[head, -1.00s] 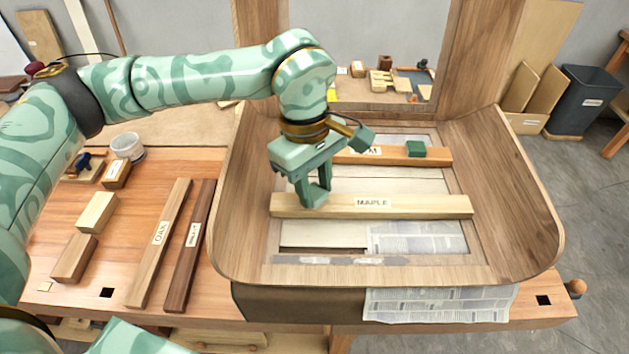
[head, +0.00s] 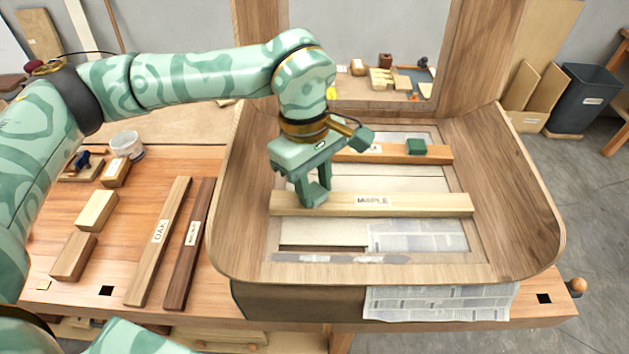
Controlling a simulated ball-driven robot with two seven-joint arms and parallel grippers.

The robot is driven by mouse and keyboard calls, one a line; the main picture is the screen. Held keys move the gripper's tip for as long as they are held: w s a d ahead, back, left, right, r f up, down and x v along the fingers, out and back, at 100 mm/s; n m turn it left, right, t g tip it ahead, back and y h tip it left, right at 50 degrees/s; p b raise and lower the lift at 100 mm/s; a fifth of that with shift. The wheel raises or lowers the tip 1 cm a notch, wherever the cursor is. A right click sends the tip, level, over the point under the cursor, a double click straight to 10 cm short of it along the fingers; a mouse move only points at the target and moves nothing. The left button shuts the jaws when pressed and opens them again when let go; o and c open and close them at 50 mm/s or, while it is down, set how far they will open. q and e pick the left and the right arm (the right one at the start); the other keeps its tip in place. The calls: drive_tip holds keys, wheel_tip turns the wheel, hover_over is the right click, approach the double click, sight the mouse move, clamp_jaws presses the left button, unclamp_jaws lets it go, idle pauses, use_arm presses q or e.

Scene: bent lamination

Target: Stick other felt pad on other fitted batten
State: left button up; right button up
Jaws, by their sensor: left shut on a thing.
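The maple batten (head: 420,204), pale and labelled, lies across the framed opening of the curved wooden panel. My left gripper (head: 315,200) points down at the batten's left part. It is shut on a small green felt pad, which hardly stands out between the green fingers. The fingertips are at the batten's top face; I cannot tell whether the pad touches the wood. Behind, an orange-brown batten (head: 437,154) lies across the opening, with another green felt pad (head: 415,146) on its right part. My arm hides its left part. My right gripper is not in view.
The curved panel's raised sides (head: 510,200) flank the battens. An oak strip (head: 160,240) and a dark strip (head: 190,245) lie on the bench at left, with wood blocks (head: 97,210) and a white tub (head: 127,145). Newspaper (head: 440,302) hangs at the front.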

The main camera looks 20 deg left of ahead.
use_arm(q)
drive_tip(key=shift+f, duration=0.35)
idle(0.3)
drive_tip(key=o, duration=0.9)
drive_tip(key=shift+c, duration=0.2)
drive_tip(key=shift+r+p, duration=2.1)
drive_tip(key=shift+r, duration=1.4)
